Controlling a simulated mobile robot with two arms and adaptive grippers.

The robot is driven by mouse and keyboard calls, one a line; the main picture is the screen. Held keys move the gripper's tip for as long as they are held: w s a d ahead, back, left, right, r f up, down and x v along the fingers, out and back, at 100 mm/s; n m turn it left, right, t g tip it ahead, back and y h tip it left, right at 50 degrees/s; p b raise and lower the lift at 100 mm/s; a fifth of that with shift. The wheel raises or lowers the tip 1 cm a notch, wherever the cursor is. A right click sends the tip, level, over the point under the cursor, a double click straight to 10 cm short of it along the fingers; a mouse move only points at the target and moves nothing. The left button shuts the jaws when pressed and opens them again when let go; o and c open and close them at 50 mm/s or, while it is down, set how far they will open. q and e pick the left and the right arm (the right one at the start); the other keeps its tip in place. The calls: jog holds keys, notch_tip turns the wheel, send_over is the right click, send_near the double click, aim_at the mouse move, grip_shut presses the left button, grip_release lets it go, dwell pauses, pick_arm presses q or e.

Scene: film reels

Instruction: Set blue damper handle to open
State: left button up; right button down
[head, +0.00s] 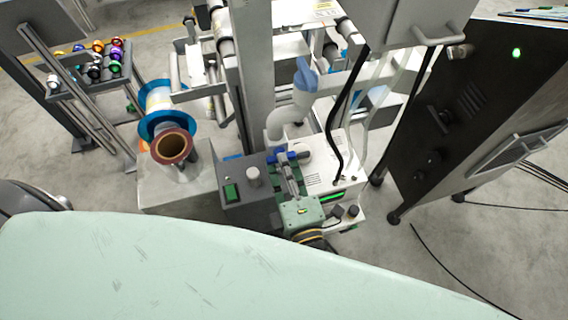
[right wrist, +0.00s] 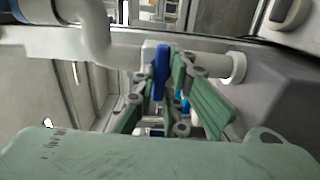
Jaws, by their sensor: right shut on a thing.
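The blue damper handle (right wrist: 161,72) is a narrow blue lever on a white pipe fitting (right wrist: 125,55), between the green fingers of my right gripper (right wrist: 167,80) in the right wrist view. The fingers are shut on it. In the head view, my right gripper (head: 288,168) reaches away from me to the fitting, and blue parts show at its fingertips. The fingers partly hide the handle there, and I cannot tell its exact angle. My left gripper is in neither view.
A white bent pipe (head: 290,108) rises behind the handle. A grey box with a green switch (head: 231,193) stands left of the gripper. A blue-rimmed reel (head: 158,98) is farther left. A dark cabinet (head: 475,110) stands at right, with open floor before it.

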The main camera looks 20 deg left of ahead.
jog(key=shift+f+m+p, duration=0.1)
jog(key=shift+m+p, duration=3.4)
jog(key=shift+m, duration=5.3)
jog(key=c, duration=1.8)
grip_release()
